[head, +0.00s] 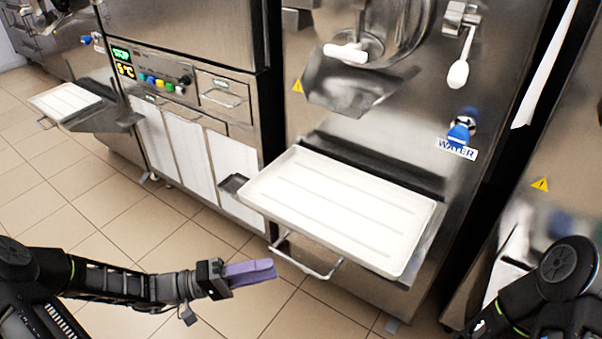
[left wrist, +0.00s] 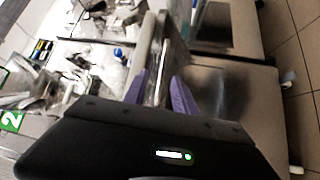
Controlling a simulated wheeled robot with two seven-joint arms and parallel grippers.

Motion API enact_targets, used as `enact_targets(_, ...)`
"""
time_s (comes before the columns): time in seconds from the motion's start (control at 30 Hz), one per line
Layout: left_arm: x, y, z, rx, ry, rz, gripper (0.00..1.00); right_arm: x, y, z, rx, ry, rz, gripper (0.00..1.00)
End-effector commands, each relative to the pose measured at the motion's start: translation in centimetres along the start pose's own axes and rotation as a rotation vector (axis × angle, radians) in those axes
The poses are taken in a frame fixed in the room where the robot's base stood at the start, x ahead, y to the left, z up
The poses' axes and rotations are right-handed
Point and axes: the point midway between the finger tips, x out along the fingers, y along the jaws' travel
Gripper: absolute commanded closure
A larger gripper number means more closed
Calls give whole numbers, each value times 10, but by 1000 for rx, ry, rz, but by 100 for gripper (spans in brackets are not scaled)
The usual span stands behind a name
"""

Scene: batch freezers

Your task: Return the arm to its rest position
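My left arm comes in from the lower left in the head view, stretched out low over the tiled floor. Its gripper (head: 262,271) has purple fingers and points right, just below and left of the white tray's handle. In the left wrist view the two purple fingers of the left gripper (left wrist: 161,88) stand apart with nothing held between them. My right arm (head: 556,275) shows only in part at the lower right of the head view. Its gripper is out of the picture.
A white tray (head: 276,186) sticks out from the middle steel machine, with a metal handle (head: 305,262) below its front. A smaller white tray (head: 66,104) juts out at the far left. A blue water tap (head: 460,131) is on the machine front. The tiled floor at left is clear.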

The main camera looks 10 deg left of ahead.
Motion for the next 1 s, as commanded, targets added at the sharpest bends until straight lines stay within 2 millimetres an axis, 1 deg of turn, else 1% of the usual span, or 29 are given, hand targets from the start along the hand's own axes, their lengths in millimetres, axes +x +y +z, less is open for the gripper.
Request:
enact_targets(0.17,0,-1,0,-31,1,-5,67,0,0,0,0,0,0,17)
enact_targets(0.23,0,-10,-1,-86,7,-42,67,0,0,0,0,0,0,17)
enact_targets(0.27,0,-18,-1,-118,8,-73,67,0,0,0,0,0,0,17)
enact_targets(0.37,-4,-56,12,-260,1,-231,67,0,0,0,0,0,0,17)
enact_targets(0.4,-10,-77,22,-328,4,-315,67,0,0,0,0,0,0,17)
enact_targets(0.47,-20,-111,41,-432,10,-454,67,0,0,0,0,0,0,17)
enact_targets(0.5,-26,-134,58,-497,8,-559,67,0,0,0,0,0,0,17)
enact_targets(0.57,-35,-170,86,-574,5,-731,67,0,0,0,0,0,0,17)
enact_targets(0.6,-41,-190,103,-602,6,-846,67,0,0,0,0,0,0,17)
enact_targets(0.63,-45,-205,115,-611,8,-929,67,0,0,0,0,0,0,17)
enact_targets(0.7,-53,-231,137,-582,19,-1105,67,0,0,0,0,0,0,17)
enact_targets(0.77,-55,-247,149,-508,28,-1219,67,0,0,0,0,0,0,17)
enact_targets(0.8,-52,-253,154,-443,29,-1269,67,0,0,0,0,0,0,17)
enact_targets(0.9,-40,-258,164,-296,2,-1319,67,0,0,0,0,0,0,17)
enact_targets(1.0,-25,-257,176,-171,-72,-1324,67,0,0,0,0,0,0,17)
